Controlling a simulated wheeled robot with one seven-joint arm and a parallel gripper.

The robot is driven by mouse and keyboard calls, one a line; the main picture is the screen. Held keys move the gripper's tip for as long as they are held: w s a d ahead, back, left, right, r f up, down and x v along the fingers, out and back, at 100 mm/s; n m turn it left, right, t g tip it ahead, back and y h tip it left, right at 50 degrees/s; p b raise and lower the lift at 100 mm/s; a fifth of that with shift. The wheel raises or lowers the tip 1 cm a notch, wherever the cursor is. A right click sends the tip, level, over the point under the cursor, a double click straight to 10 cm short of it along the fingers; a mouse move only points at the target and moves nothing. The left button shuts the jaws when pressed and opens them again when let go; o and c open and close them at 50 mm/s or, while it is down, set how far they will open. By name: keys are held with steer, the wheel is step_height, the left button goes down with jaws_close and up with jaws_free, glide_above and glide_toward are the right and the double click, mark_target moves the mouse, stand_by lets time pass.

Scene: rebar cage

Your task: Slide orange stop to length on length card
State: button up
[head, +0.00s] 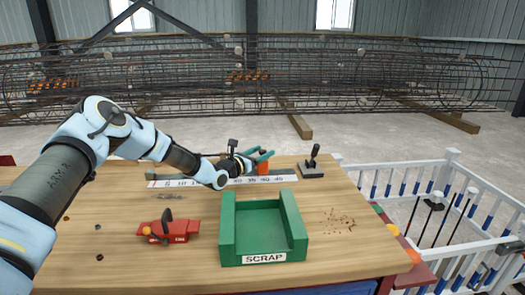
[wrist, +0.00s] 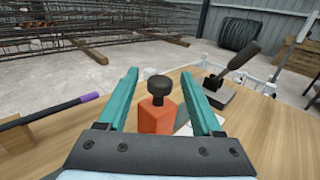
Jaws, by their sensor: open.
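The orange stop (wrist: 156,119) with a black knob on top stands upright between my gripper's (wrist: 159,77) teal fingers in the wrist view. The fingers are open, with a gap on each side of the stop. In the head view the stop (head: 263,163) is partly hidden behind my gripper (head: 266,155). It is at the white numbered scale (head: 280,179) along the back of the bench. A white strip shows just right of the stop in the wrist view. I cannot make out a length card or a target length.
A green SCRAP tray (head: 289,215) and a red tool (head: 172,232) stand nearer on the wooden bench. A black lever on a base (head: 311,165) stands right of the stop. A purple-ended bar (wrist: 76,103) lies left in the wrist view. Rebar cages (head: 330,75) lie beyond.

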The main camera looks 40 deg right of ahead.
steer(key=shift+d, duration=0.25)
jaws_close()
stand_by(0.4)
stand_by(0.9)
